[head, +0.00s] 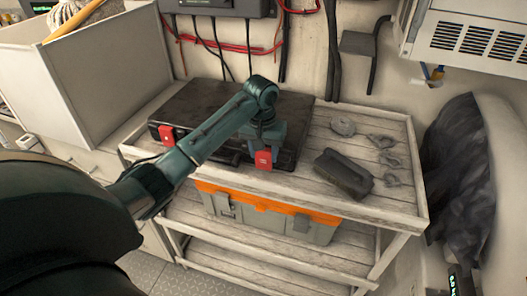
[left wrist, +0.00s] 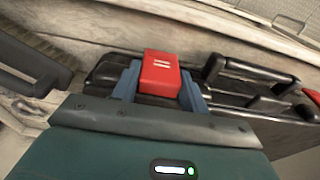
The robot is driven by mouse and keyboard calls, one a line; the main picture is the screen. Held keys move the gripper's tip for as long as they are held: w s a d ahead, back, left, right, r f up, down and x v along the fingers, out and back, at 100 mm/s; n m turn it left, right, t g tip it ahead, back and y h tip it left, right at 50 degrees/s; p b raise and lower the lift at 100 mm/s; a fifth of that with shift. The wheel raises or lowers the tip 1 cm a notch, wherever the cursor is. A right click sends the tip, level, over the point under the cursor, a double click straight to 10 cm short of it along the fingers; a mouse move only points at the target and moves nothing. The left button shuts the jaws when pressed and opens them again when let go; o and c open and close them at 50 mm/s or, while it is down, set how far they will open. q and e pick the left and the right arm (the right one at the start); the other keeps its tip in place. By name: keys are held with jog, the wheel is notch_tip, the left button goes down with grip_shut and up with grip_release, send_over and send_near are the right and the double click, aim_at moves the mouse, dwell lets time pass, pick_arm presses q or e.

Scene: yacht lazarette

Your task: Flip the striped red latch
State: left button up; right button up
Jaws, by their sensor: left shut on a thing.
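The striped red latch (head: 263,159) is on the front of a black case (head: 190,104), near its right end. In the left wrist view the latch (left wrist: 160,73) shows two short white stripes. My left gripper (head: 267,146) is at this latch, and its blue fingers (left wrist: 159,92) stand on either side of it, shut on it. The lower part of the latch is hidden behind the gripper in the wrist view. A second red latch (head: 166,135) is at the left of the case front, out of the grip. My right gripper is not in view.
The case lies on a slatted wooden shelf unit (head: 390,209). A dark block-like object (head: 343,174) and several grey shackle-like pieces (head: 382,141) lie to its right. A grey and orange toolbox (head: 270,214) stands on the shelf below. Cables hang on the wall behind.

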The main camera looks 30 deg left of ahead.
pick_arm(q)
jog(key=o, duration=1)
jog(key=r, duration=0.4)
jog(key=s+r, duration=0.1)
jog(key=r, duration=0.8)
jog(key=shift+s+d, duration=0.2)
jog(key=shift+s, duration=0.05)
